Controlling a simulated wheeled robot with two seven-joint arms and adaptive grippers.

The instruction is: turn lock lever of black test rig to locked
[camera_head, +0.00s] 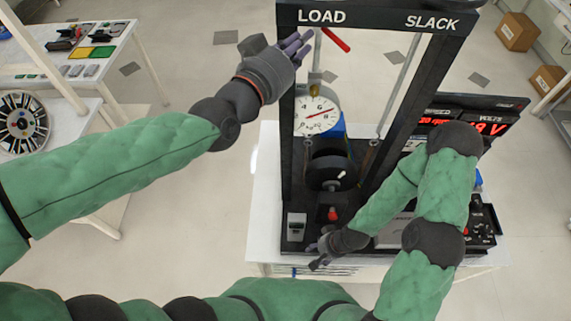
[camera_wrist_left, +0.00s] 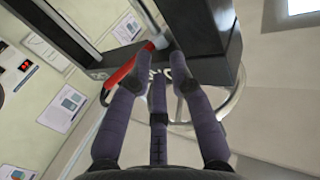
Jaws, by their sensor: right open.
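The black test rig (camera_head: 290,145) stands upright on a white bench, with LOAD and SLACK lettered on its top beam. A red-handled lever (camera_head: 336,40) hangs under the beam near LOAD. It also shows in the left wrist view as a red bar (camera_wrist_left: 122,72). My left gripper (camera_head: 295,46) is open, by the upper left post; its fingers (camera_wrist_left: 158,82) extend toward the beam and lever, and contact cannot be told. A red knob (camera_head: 332,214) sits low on the rig. My right gripper (camera_head: 318,250) is open at the rig's lower front. Which red part is the lock lever is unclear.
A dial gauge (camera_head: 316,116) and a black drum (camera_head: 328,171) sit inside the frame. A red digital display (camera_head: 488,127) and a knobbed control box (camera_head: 482,226) stand at the right.

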